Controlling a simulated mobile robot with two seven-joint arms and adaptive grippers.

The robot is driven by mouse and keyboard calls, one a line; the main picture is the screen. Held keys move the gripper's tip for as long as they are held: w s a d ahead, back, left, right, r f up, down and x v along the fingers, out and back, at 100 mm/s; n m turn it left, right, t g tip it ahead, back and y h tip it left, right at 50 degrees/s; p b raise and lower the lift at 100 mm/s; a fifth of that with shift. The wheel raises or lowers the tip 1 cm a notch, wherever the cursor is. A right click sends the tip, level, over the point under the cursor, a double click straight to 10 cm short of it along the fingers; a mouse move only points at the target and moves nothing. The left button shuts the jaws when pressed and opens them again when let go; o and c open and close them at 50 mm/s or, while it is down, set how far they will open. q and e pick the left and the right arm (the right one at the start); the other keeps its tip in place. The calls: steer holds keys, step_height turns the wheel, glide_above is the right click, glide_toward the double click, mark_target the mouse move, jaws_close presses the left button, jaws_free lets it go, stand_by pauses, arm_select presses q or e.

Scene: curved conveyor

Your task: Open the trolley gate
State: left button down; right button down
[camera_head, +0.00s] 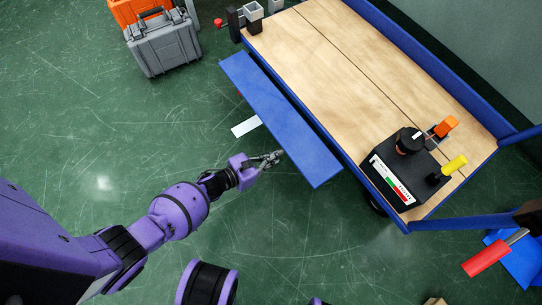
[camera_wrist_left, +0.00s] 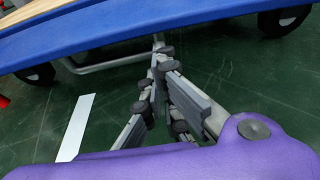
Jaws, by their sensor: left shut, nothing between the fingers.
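The trolley (camera_head: 330,62) has a wooden top and a blue frame. Its gate, a long blue panel (camera_head: 285,122), lies along the near side of the top, tilted outward, with a gap between it and the wooden edge. In the left wrist view the blue panel (camera_wrist_left: 190,28) crosses the top of the picture. My left gripper (camera_head: 279,156) is shut and empty beside the panel's outer edge, towards its lower right end. In the left wrist view its fingers (camera_wrist_left: 160,62) point at the panel's underside; contact cannot be told. My right gripper is not in view.
A black device (camera_head: 385,181) with a yellow handle stands on the trolley top. A grey case (camera_head: 165,45) and an orange case stand on the floor at upper left. A white strip (camera_head: 246,126) shows beside the panel.

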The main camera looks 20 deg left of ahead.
arm_select(q)
steer(key=shift+r, duration=0.35)
